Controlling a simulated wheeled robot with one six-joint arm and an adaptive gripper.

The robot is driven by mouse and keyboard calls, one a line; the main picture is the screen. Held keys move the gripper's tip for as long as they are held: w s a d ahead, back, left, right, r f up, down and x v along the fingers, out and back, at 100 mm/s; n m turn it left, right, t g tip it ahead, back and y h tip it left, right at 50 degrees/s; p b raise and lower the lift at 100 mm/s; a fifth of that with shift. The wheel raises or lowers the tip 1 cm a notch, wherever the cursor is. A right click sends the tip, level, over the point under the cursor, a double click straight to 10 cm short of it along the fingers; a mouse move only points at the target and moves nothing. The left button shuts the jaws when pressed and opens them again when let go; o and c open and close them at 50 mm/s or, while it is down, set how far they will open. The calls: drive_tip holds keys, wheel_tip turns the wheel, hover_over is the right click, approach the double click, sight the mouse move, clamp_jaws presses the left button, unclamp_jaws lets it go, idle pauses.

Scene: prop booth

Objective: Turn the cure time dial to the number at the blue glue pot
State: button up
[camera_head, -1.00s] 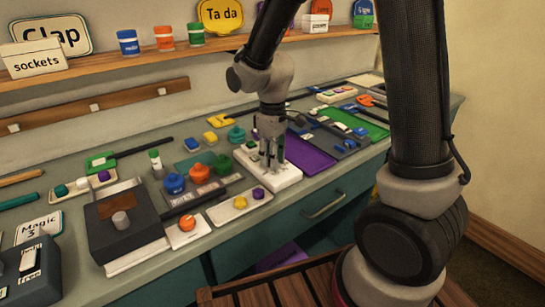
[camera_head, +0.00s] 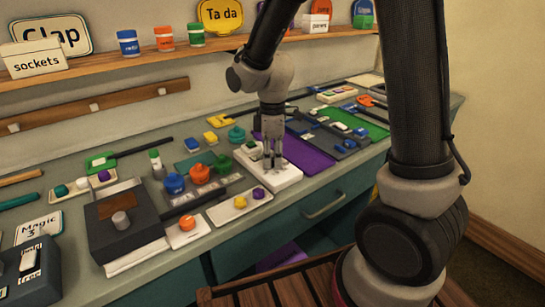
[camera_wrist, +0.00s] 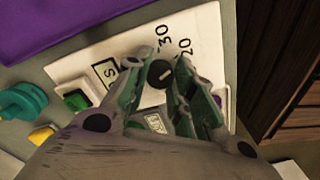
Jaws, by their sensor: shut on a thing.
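The white cure time panel (camera_head: 290,177) lies near the counter's front edge, left of a purple mat. In the wrist view its dial, a small black knob with a pale mark (camera_wrist: 160,73), sits between my fingertips. My gripper (camera_head: 272,163) points down at the panel and is shut on the knob. The printed numbers 30 and 20 show beside the knob in the wrist view; other numbers are hidden by my fingers. The blue glue pot (camera_head: 174,184) stands left of the panel, in a row with an orange pot (camera_head: 199,174) and a green pot (camera_head: 223,164). Labels by the pots are too small to read.
A white tray with yellow and purple pieces (camera_head: 225,212) and an orange knob on a white plate (camera_head: 187,227) lie left of the panel. A dark box with a grey knob (camera_head: 103,242) stands further left. The purple mat (camera_head: 309,160) lies flat and clear.

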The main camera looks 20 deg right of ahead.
sight(273, 159)
drive_tip(key=o, duration=1.1)
drive_tip(key=shift+c, duration=0.2)
wheel_tip(273, 159, up, 12)
